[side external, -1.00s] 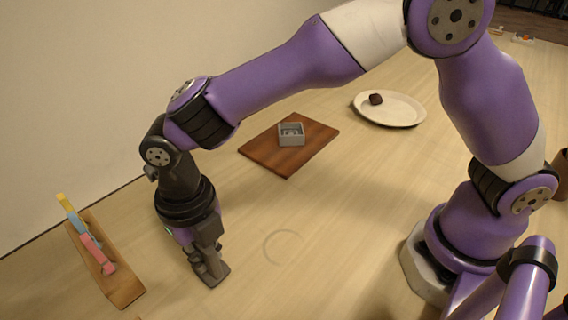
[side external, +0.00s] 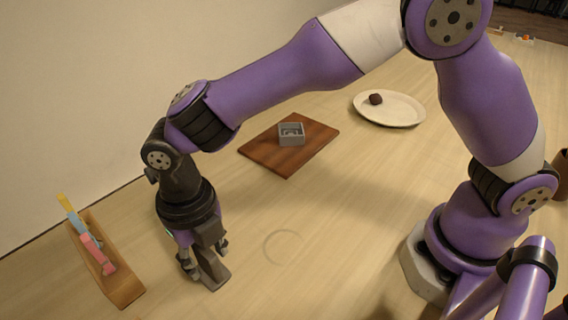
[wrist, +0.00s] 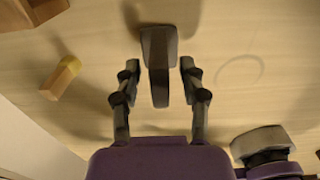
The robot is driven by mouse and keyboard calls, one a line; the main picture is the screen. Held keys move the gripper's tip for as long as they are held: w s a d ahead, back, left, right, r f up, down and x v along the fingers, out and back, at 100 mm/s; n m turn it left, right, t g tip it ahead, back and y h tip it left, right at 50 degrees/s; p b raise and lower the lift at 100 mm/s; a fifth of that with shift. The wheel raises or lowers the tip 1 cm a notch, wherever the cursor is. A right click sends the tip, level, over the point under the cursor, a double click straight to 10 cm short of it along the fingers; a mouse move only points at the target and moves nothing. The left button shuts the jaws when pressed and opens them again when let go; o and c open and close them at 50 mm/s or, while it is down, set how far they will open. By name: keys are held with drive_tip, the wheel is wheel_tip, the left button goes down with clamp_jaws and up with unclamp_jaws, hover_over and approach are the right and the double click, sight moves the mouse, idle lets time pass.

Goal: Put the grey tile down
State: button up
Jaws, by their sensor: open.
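The grey tile (side external: 212,270) stands on the wooden table below my gripper, upright or nearly so. In the wrist view the tile (wrist: 159,68) shows as a dark grey-brown piece with a wider end at the top. My gripper (side external: 204,260) points down over it with its fingers spread. In the wrist view the fingers of my gripper (wrist: 159,77) are on either side of the tile, with a visible gap on each side. The tile's upper part is partly hidden by my gripper in the side view.
A wooden holder (side external: 121,287) with pink, blue and yellow pieces stands left. A brown board (side external: 270,155) bears a grey box (side external: 291,139). A cream plate (side external: 398,113) holds a dark lump (side external: 376,99). A faint ring (side external: 284,231) marks clear table right of my gripper.

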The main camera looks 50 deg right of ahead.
wheel_tip(320, 180, up, 11)
drive_tip(key=shift+r, duration=0.1)
drive_tip(key=s+d+r+m+t+y, duration=0.1)
drive_tip(key=d+r+m+t, duration=0.3)
drive_tip(key=d+m, duration=1.3)
drive_tip(key=s+d+f+m+t+h, duration=0.1)
drive_tip(key=s+d+m, duration=0.5)
drive_tip(key=m, duration=1.3)
drive_tip(key=shift+s+d+f+t, duration=0.15)
drive_tip(key=shift+s+d+t, duration=0.2)
drive_tip(key=shift+d, duration=0.65)
